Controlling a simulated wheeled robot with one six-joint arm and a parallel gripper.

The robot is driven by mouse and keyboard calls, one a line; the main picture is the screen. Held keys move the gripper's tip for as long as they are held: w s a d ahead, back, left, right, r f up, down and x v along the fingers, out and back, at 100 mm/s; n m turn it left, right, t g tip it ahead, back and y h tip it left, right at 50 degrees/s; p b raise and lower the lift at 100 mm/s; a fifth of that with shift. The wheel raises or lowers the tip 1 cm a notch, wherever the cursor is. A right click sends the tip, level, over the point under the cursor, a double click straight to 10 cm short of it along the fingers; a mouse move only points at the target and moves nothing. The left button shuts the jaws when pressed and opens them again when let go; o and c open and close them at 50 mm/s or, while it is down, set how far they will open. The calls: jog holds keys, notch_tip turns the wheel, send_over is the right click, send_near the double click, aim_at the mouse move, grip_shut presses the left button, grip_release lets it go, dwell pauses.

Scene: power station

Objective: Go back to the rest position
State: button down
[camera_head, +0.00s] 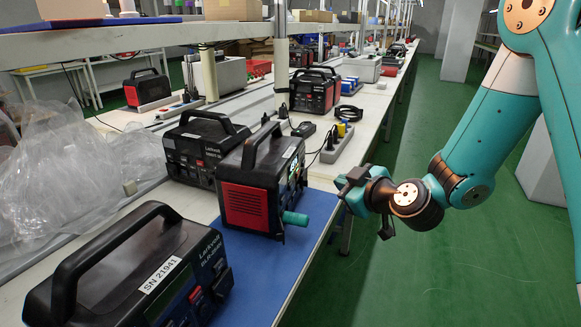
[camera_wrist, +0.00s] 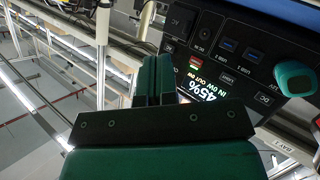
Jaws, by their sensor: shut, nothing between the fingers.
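My gripper (camera_head: 350,188) is at the end of my teal arm, to the right of a red and black power station (camera_head: 246,205), a small gap away from it. In the wrist view my gripper's green fingers (camera_wrist: 153,80) are together with nothing between them. The power station's front panel (camera_wrist: 235,60) fills the upper right of the wrist view, with a lit screen reading 45%. A teal cylindrical plug (camera_head: 295,218) sticks out of its front; it also shows at the right of the wrist view (camera_wrist: 296,78).
The power station stands on a blue mat (camera_head: 312,222) on a long bench. Another power station labelled SN 21941 (camera_head: 140,270) is in front, and one (camera_head: 195,148) is behind. Crumpled clear plastic (camera_head: 75,165) lies at left. The green floor (camera_head: 440,265) at right is free.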

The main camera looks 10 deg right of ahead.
jog(key=s+a+r+n+g+y, duration=0.1)
jog(key=s+a+r+g+y, duration=0.4)
jog(key=s+a, duration=0.45)
jog(key=s+d+r+m+g+h, duration=0.1)
jog(key=s+m+g+h, duration=0.2)
jog(key=s, duration=0.7)
jog(key=s+d+r+g+h, duration=0.2)
jog(key=s+g, duration=0.4)
jog(key=s, duration=0.4)
notch_tip(320, 180, up, 17)
jog(key=p, duration=1.7)
jog(key=shift+w+a+r+p, duration=0.15)
jog(key=shift+w+a+p, duration=0.05)
jog(key=shift+w+p, duration=0.15)
